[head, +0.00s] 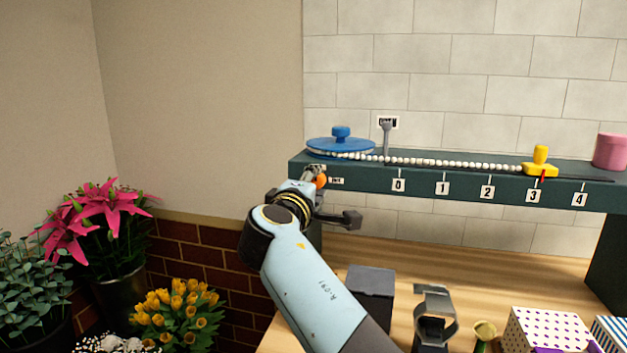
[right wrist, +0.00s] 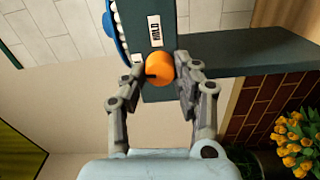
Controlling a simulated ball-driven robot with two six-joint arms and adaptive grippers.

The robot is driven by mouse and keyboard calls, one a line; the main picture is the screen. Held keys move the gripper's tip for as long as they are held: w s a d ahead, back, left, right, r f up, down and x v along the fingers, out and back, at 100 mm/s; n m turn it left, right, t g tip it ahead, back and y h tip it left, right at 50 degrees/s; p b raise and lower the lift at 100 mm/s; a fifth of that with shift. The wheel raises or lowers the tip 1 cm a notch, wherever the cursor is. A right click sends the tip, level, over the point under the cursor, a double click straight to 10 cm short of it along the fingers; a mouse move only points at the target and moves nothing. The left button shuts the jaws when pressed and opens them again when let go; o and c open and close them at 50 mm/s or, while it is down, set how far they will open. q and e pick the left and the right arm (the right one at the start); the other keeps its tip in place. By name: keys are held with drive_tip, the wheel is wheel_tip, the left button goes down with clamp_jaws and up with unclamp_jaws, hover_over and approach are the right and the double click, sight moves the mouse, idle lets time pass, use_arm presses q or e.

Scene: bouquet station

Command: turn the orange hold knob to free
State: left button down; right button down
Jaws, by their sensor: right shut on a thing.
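The orange hold knob (head: 321,181) sits on the front face of the dark green rail (head: 460,185), near its left end. In the right wrist view the knob (right wrist: 160,69) has a dark pointer mark, and a HOLD label (right wrist: 155,31) is beside it. My right gripper (right wrist: 160,76) is shut on the knob, one finger on each side. In the head view my right gripper (head: 318,178) covers part of the knob and the labels around it. My left gripper is in neither view.
A blue disc (head: 340,145) and a string of white beads lie on the rail. A yellow slider (head: 540,163) stands near mark 3, with a pink cylinder (head: 609,151) at the far right. Below are a dark block (head: 371,285) and a grey clamp (head: 436,310). Flowers stand at left.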

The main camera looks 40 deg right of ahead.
drive_tip(key=shift+n, duration=0.6)
drive_tip(key=c, duration=1)
unclamp_jaws()
drive_tip(key=shift+a, duration=0.1)
